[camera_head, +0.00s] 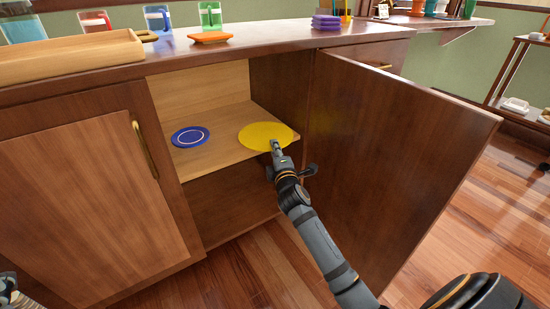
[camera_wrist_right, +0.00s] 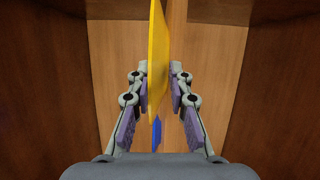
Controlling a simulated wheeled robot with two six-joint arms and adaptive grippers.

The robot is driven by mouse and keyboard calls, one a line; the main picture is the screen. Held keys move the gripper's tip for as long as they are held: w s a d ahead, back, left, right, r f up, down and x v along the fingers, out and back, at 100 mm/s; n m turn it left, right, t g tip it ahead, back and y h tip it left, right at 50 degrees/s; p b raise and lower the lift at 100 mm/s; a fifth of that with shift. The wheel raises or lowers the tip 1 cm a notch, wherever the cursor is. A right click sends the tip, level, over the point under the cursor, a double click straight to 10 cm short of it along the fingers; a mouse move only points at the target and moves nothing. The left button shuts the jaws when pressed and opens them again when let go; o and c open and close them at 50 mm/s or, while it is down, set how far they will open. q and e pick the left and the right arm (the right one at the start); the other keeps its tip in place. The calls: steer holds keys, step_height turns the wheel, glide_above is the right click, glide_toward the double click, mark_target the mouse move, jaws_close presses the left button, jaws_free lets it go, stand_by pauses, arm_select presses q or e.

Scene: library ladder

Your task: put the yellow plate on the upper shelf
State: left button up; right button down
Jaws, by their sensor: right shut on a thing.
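The yellow plate (camera_head: 264,135) is flat and level at the right side of the upper shelf (camera_head: 215,155) inside the open cabinet. My right gripper (camera_head: 276,146) is shut on the plate's near rim, and the wrist view shows the yellow plate (camera_wrist_right: 158,62) edge-on between the two fingers. I cannot tell whether the plate touches the shelf or hovers just above it. A blue plate (camera_head: 190,136) with a pale ring lies on the shelf to the left; a bit of blue (camera_wrist_right: 157,134) also shows in the wrist view.
The open cabinet door (camera_head: 395,165) stands close to the right of my right arm. A closed door (camera_head: 90,195) is on the left. The countertop (camera_head: 270,48) holds a wooden tray (camera_head: 75,58), an orange dish (camera_head: 210,38) and purple stacked items (camera_head: 326,22). Shelf room lies between the plates.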

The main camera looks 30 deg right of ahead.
steer(key=shift+r, duration=0.2)
steer(key=shift+f, duration=0.1)
steer(key=c, duration=1.7)
jaws_free()
steer(key=shift+f, duration=0.15)
steer(key=o, duration=0.5)
